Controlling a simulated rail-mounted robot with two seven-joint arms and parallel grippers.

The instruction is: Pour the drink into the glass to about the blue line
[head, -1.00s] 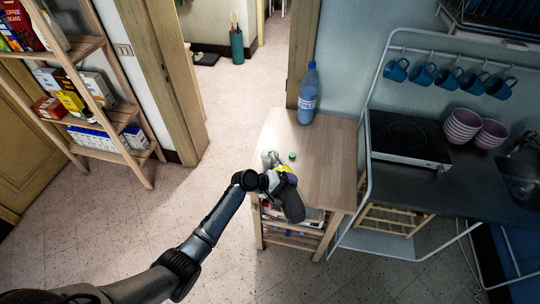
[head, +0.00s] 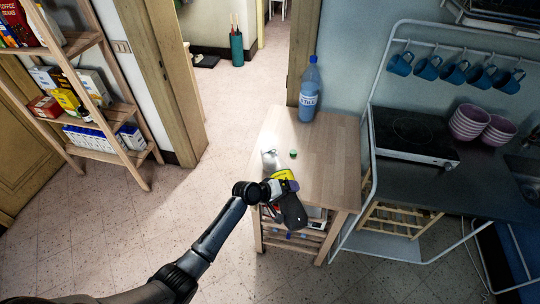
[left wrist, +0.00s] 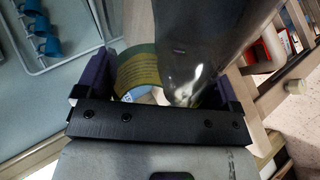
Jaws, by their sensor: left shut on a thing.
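My left gripper (head: 282,185) is shut on a drink bottle with a yellow label (head: 281,175) at the wooden table's near left edge. In the left wrist view, the yellow-green label (left wrist: 140,72) lies between the purple fingers (left wrist: 158,92). A dark glossy body (left wrist: 195,45) is also there, widening toward the top. A pale, see-through shape, apparently the glass (head: 270,160), stands on the table just beyond the gripper. Its blue line and drink level are too small to tell. A green cap (head: 293,153) lies beside it. My right gripper is not in view.
A tall blue-capped water bottle (head: 309,90) stands at the table's (head: 335,150) back. The table's right half is clear. A metal-framed kitchen unit with a hob (head: 415,138), purple bowls (head: 468,122) and hanging blue mugs (head: 427,68) is at the right. A grocery shelf (head: 125,155) stands left.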

